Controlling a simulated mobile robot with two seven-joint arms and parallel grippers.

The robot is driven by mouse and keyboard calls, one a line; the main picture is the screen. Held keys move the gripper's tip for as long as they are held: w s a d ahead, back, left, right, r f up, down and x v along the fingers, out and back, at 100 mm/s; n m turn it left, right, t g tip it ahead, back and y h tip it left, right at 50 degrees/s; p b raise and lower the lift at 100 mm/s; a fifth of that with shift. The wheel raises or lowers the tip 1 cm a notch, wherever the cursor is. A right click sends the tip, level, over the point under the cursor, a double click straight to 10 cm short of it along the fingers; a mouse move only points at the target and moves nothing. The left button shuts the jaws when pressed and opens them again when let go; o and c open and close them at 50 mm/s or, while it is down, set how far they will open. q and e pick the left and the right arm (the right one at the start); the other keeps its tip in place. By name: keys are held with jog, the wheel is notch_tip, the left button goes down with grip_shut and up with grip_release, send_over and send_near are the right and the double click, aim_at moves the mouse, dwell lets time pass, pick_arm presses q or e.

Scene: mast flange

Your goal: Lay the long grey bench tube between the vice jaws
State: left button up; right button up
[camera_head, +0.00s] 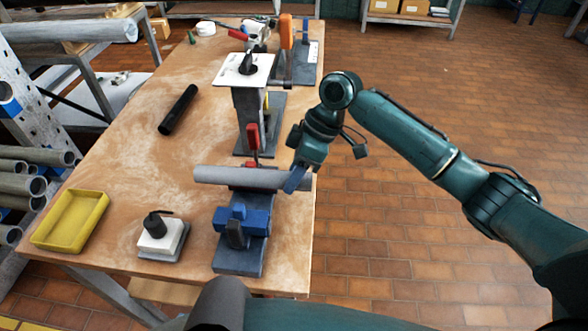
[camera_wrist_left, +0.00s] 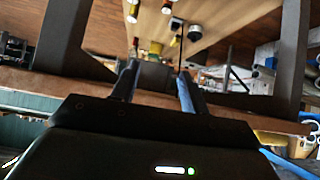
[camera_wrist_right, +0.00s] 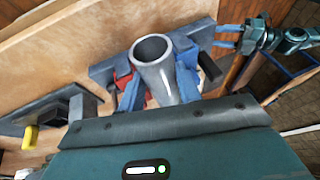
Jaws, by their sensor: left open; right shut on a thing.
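The long grey bench tube (camera_head: 240,178) lies level across the far end of the blue vice (camera_head: 240,225) in the head view. It hides the vice jaws, so I cannot tell whether it sits between them or just above. My right gripper (camera_head: 297,178) is shut on the tube's right end. In the right wrist view, the tube (camera_wrist_right: 155,68) shows its hollow end, with the blue fingers (camera_wrist_right: 157,92) on both sides. My left gripper (camera_wrist_left: 156,88) is open and empty in its wrist view, away from the tube.
A red-handled stand (camera_head: 252,137) is just behind the tube. A black bar (camera_head: 178,109), a yellow tray (camera_head: 100,220) and a white block with a black knob (camera_head: 162,238) are on the bench (camera_head: 150,150).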

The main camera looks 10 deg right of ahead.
jog(key=shift+f+b, duration=0.5)
jog(key=shift+f, duration=1.35)
jog(key=shift+f+b, duration=0.5)
jog(key=shift+f, duration=0.85)
pick_arm(q)
jog(key=shift+w+d+f+t+b, duration=0.2)
jog(key=shift+d+f+t+b, duration=0.1)
jog(key=shift+d+b, duration=0.1)
pick_arm(e)
jog(key=shift+f, duration=0.85)
pick_arm(q)
jog(key=shift+w+r, duration=0.1)
jog(key=shift+w, duration=0.1)
pick_arm(e)
jog(key=o, duration=1.1)
jog(key=shift+o, duration=0.2)
pick_arm(q)
jog(key=shift+d+h+b, duration=0.2)
jog(key=shift+h+b, duration=0.1)
jog(key=shift+b, duration=0.15)
pick_arm(e)
jog(key=v, duration=1.3)
